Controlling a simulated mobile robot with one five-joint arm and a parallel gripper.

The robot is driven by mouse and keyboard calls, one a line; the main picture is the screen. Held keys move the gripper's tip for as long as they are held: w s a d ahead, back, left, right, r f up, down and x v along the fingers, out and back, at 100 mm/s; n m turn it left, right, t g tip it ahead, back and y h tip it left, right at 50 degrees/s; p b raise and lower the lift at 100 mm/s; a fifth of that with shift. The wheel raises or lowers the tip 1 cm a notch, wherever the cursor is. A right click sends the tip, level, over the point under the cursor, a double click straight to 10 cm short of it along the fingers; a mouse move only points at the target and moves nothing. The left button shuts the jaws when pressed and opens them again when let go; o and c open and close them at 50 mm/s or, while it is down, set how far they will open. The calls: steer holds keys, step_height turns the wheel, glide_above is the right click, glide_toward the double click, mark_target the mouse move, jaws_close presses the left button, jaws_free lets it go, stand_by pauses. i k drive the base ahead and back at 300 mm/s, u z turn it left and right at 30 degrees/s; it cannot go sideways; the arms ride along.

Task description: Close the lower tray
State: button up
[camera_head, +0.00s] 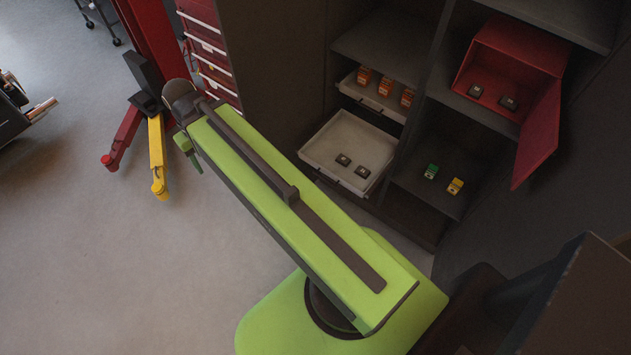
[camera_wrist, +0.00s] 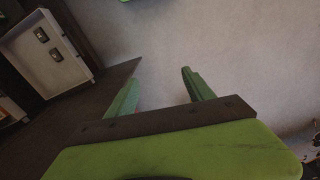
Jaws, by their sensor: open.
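The lower tray (camera_head: 327,148) is a pale, shallow tray pulled out of the dark cabinet, with two small dark items in it. It also shows at the upper left of the wrist view (camera_wrist: 62,72). The upper tray (camera_head: 356,96) above it holds several orange items and sticks out less. My gripper (camera_wrist: 160,85) is open and empty, its two green fingers apart over the floor. The lower tray is to the left of it in the wrist view. In the head view my arm hides most of the gripper; a green part shows near the arm's far end.
A red box (camera_head: 513,60) with its door (camera_head: 540,135) hanging open sits on the upper right shelf. Green (camera_head: 431,171) and yellow (camera_head: 455,186) items stand on the lower right shelf. Red and yellow lift arms (camera_head: 157,160) stand at the left. The floor before the cabinet is clear.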

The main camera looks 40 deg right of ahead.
mark_target(368, 146)
steer(key=k, duration=1.3)
steer(key=u, duration=0.45)
steer(key=i, duration=0.8)
steer(key=u, duration=0.45)
steer(key=i, duration=0.85)
steer(key=z, duration=0.2)
